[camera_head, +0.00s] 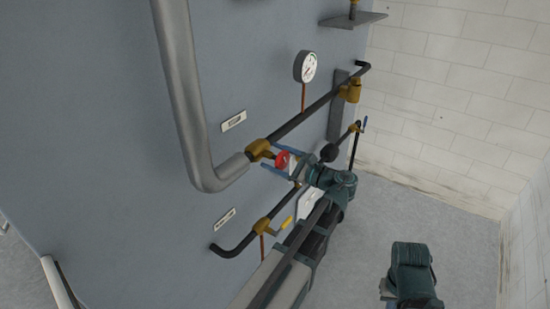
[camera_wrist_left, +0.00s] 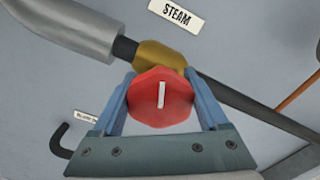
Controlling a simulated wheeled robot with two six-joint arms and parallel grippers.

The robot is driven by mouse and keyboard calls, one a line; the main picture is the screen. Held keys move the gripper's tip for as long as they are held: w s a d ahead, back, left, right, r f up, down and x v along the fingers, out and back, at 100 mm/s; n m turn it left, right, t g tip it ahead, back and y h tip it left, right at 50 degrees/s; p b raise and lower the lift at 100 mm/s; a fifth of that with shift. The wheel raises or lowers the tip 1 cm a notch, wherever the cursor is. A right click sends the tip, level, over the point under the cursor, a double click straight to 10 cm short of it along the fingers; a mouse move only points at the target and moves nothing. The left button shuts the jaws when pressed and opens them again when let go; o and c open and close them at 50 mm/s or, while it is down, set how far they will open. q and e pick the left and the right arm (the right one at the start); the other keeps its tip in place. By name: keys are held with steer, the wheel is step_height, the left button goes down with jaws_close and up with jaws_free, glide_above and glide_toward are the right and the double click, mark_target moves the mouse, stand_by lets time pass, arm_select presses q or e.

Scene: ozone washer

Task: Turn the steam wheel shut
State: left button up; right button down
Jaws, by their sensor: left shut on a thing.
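The red steam wheel (camera_head: 282,160) sits on a brass valve body (camera_head: 259,149) in the dark pipe on the grey panel. In the left wrist view the wheel (camera_wrist_left: 161,100) faces me, with a white bar mark on it standing nearly upright. The "STEAM" label (camera_wrist_left: 176,13) is above it. My left gripper (camera_head: 271,158) is shut on the wheel, with one blue finger on each side of its rim in the left wrist view (camera_wrist_left: 160,88). My right gripper's fingers are not in view.
A thick grey pipe (camera_head: 183,95) bends into the valve from the left. A gauge (camera_head: 305,67) stands above the dark pipe. A lower pipe has a yellow-handled valve (camera_head: 286,222); a blue-handled valve (camera_head: 364,123) is to the right. Floor (camera_head: 365,220) at right is clear.

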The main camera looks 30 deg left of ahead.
arm_select(q)
steer(key=shift+m, duration=2.1)
steer(key=shift+f, duration=0.1)
steer(key=o, duration=1.3)
steer(key=shift+c, duration=0.2)
steer(key=s+d, duration=0.1)
steer(key=d, duration=1.3)
